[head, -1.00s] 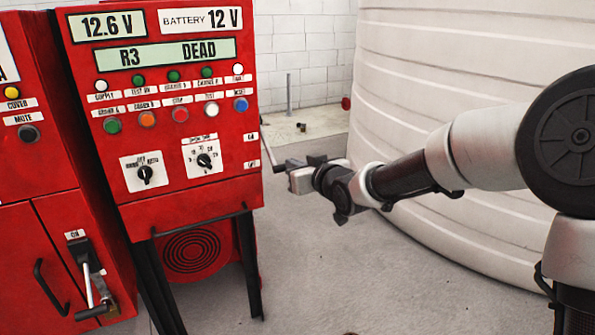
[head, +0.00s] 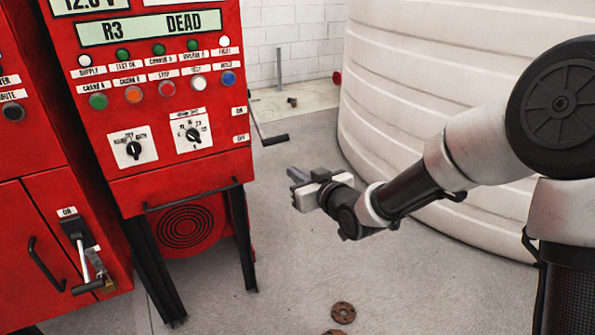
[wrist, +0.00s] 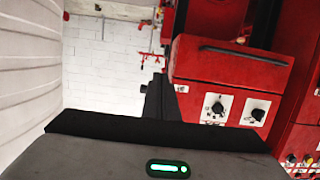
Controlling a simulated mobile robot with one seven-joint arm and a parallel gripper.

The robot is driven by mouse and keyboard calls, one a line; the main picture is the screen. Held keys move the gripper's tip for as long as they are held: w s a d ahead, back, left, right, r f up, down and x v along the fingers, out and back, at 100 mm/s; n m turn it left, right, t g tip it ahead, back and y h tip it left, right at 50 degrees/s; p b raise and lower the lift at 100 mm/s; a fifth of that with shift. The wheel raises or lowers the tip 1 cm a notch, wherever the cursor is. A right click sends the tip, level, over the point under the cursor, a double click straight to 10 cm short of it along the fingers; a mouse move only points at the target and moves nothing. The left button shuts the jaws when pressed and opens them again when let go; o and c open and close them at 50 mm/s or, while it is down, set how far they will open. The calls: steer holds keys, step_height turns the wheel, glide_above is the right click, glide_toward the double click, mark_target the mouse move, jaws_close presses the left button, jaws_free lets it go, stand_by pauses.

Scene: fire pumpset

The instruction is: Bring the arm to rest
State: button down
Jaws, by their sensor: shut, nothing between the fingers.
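My gripper (head: 298,180) is at the end of my arm, which reaches in from the right in the head view. It is shut and empty, in free air to the right of the red control panel (head: 120,195). A gap shows between it and the panel. In the wrist view the dark fingers (wrist: 155,98) stand together in front of a white brick wall. The panel's side lever (head: 272,140) is behind and to the left of the gripper in the head view, apart from it.
A large white ribbed tank (head: 420,110) stands behind my arm. A second red cabinet (head: 40,225) with a lever handle (head: 85,255) is at the left. Rusty round flanges (head: 343,312) lie on the floor. The concrete floor (head: 300,265) below the gripper is mostly clear.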

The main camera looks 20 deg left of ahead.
steer(key=s+d+r+m+h, duration=0.2)
steer(key=d+r+h, duration=0.1)
steer(key=d, duration=0.7)
steer(key=s+d+r+m+h, duration=0.15)
steer(key=d+h, duration=0.25)
steer(key=d, duration=0.5)
steer(key=s+d+r+m+h, duration=0.2)
steer(key=d+r+h, duration=0.1)
steer(key=d, duration=0.7)
steer(key=s+d+m+g+h, duration=0.1)
steer(key=s+d+m, duration=0.1)
steer(key=s+d, duration=0.35)
steer(key=s+d+m+g, duration=0.1)
steer(key=s+d+g, duration=0.1)
steer(key=s, duration=0.7)
steer(key=s+d+m+g+h, duration=0.1)
steer(key=s+d+m, duration=0.1)
steer(key=s+d, duration=0.35)
step_height(320, 180, up, 25)
steer(key=a+p, duration=0.2)
steer(key=p, duration=2.2)
steer(key=shift+s+f, duration=0.15)
steer(key=shift+s, duration=0.1)
